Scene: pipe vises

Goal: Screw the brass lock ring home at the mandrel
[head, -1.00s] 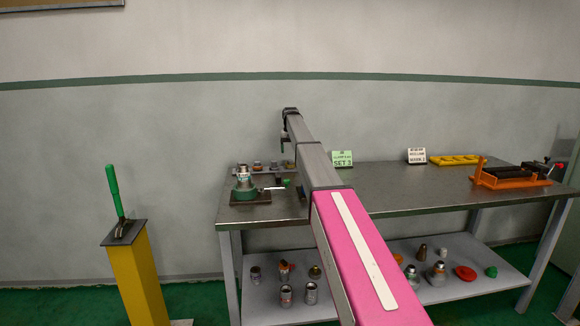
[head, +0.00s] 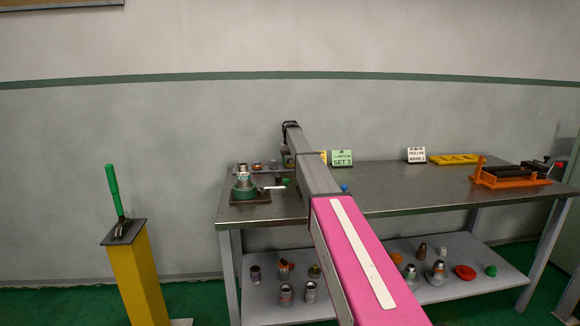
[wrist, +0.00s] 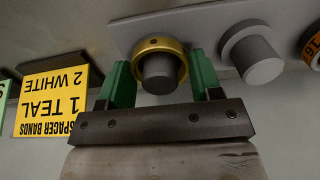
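In the wrist view a brass ring (wrist: 158,48) sits around a short grey peg (wrist: 159,72) on a grey rack plate. My gripper (wrist: 162,68) has its two green fingers on either side of this ring, very close to its rim. I cannot tell whether they press on it. In the head view my gripper (head: 288,158) is low at the back of the bench, partly hidden by my arm. A steel upright piece on a green base (head: 244,190), possibly the mandrel, stands at the bench's left end.
The rack (wrist: 215,22) also bears a grey round part (wrist: 252,52) and an orange-marked part (wrist: 313,48). A yellow sign (wrist: 58,98) stands beside it. An orange vise (head: 510,178) and a yellow tray (head: 455,160) are at the bench's right.

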